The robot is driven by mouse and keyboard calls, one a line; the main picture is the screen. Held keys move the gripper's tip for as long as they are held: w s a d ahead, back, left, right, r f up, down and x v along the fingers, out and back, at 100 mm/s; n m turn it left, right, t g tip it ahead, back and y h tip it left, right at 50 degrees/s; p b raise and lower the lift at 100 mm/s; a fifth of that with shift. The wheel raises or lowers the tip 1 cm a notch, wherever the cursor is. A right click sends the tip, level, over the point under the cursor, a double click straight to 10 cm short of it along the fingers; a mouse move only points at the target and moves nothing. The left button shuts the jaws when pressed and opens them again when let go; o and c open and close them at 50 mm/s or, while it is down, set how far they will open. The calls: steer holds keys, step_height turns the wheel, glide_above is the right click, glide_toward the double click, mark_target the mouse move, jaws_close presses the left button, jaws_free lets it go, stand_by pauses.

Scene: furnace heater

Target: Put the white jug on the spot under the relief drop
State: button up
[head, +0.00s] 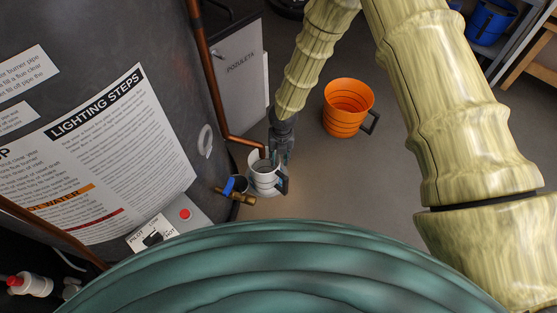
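The white jug (264,180) stands upright, as far as I can see, at the foot of the large grey tank. Its dark handle (283,185) faces right. The relief drop, a copper pipe (216,90), runs down beside the tank and bends right; its lower end overlaps the jug's mouth in the head view. My gripper (281,158) points down at the jug's right rear rim, by the handle side. Its fingertips are small and partly hidden, so I cannot tell whether they hold the jug. The spot under the jug is hidden.
An orange jug (347,110) stands on the floor to the right. A brass drain valve with a blue handle (238,187) sticks out left of the white jug. A grey panel (240,75) is behind. Blue bucket (489,22) is at far right. Floor between is clear.

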step_height(320, 180, up, 6)
steer(key=shift+d+f+p, duration=0.1)
steer(key=shift+d+p, duration=0.05)
steer(key=shift+p, duration=0.65)
steer(key=s+d+f+m+g+y, duration=0.1)
steer(key=s+d+f+m, duration=0.2)
steer(key=s+m, duration=0.65)
steer(key=s+d+f+m+y, duration=0.1)
steer(key=s+d+f+m, duration=0.2)
steer(key=s+m, duration=0.65)
steer(key=s+d+m+t+h, duration=0.1)
steer(key=s+d+m+h, duration=0.1)
steer(key=s+d+m, duration=1.1)
steer(key=s+r+m, duration=0.1)
steer(key=s+m, duration=0.1)
steer(key=m, duration=0.2)
steer(key=shift+m+h, duration=0.3)
